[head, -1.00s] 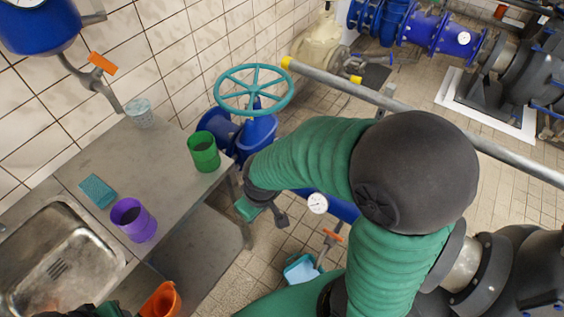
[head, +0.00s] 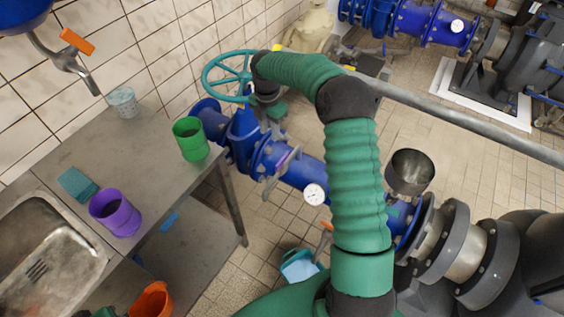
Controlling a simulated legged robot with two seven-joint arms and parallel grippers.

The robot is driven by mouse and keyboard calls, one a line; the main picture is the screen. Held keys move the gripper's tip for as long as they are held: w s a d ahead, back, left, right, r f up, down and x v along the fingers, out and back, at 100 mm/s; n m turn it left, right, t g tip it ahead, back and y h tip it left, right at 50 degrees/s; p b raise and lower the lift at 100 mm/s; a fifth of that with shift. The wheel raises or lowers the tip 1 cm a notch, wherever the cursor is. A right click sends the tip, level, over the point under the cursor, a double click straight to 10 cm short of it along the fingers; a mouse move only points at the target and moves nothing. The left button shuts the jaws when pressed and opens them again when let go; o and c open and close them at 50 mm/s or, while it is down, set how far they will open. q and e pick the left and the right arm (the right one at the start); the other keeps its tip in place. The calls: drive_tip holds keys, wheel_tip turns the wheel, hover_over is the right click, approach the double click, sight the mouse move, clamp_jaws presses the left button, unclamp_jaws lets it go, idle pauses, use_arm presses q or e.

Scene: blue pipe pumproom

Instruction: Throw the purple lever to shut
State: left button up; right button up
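A pale purple lever (head: 283,168) sits on the blue pipe (head: 300,178) right of the table, slanting from upper right to lower left across it. My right gripper (head: 272,112) hangs from the bent green arm, next to the teal handwheel and above the lever in the picture. It looks apart from the lever; its fingers are small and partly hidden, so I cannot tell whether they are open. Only a bit of green and black of my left arm (head: 104,312) shows at the bottom left edge; its fingers are not seen.
A teal handwheel (head: 228,76) stands on the blue valve behind the pipe. A grey rail (head: 450,120) crosses behind my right arm.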

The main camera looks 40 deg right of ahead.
drive_tip(key=n, duration=0.1)
hover_over(283, 158)
drive_tip(key=f, duration=0.2)
drive_tip(key=shift+n, duration=0.3)
wheel_tip(283, 158, down, 16)
drive_tip(key=b, duration=0.2)
drive_tip(key=shift+w+a+b, duration=0.1)
drive_tip(key=shift+b, duration=0.25)
drive_tip(key=shift+a, duration=0.1)
drive_tip(key=shift+c, duration=0.2)
clamp_jaws()
